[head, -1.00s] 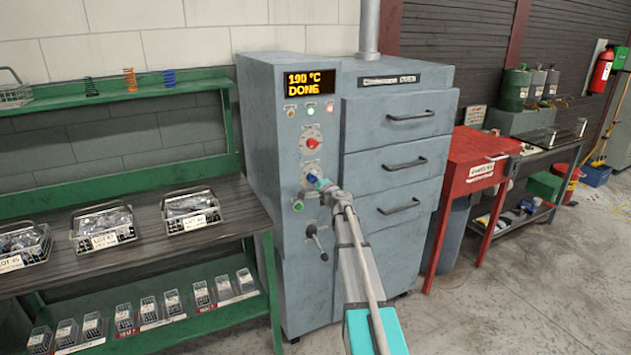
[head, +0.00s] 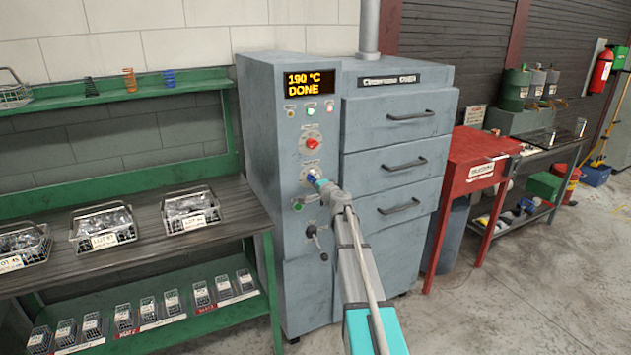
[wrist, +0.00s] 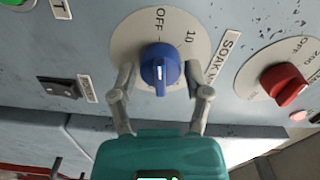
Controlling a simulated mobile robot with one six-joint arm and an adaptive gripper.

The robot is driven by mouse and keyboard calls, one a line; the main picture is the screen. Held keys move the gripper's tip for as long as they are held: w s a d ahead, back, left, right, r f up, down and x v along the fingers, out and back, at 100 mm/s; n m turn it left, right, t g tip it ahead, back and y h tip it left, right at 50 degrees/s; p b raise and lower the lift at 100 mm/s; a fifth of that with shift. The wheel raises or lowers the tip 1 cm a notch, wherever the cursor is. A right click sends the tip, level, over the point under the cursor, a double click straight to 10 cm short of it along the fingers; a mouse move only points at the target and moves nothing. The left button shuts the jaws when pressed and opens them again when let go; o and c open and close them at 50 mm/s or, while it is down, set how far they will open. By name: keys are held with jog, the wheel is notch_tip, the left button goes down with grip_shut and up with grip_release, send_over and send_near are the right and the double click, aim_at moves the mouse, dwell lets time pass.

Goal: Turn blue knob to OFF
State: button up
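The blue knob (wrist: 161,68) sits on a round, pale dial (wrist: 205,38) marked OFF and 10, on the grey oven's front panel. Its white line runs up and down in the wrist view, lined up with the OFF label. My gripper (wrist: 161,78) has one finger on each side of the knob. Small gaps seem to show between fingers and knob, so it looks open around it. In the head view my gripper (head: 320,184) covers most of the knob.
A red knob (wrist: 284,86) on its own dial is beside the blue one in the wrist view. The oven display (head: 309,83) reads 190 °C DONE. A green button (head: 297,206) and a lever (head: 315,238) are below. A green bench (head: 135,230) stands left.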

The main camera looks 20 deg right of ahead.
jog(key=shift+o, duration=0.7)
jog(key=shift+s, duration=0.1)
jog(key=s, duration=1.2)
jog(key=shift+d, duration=0.2)
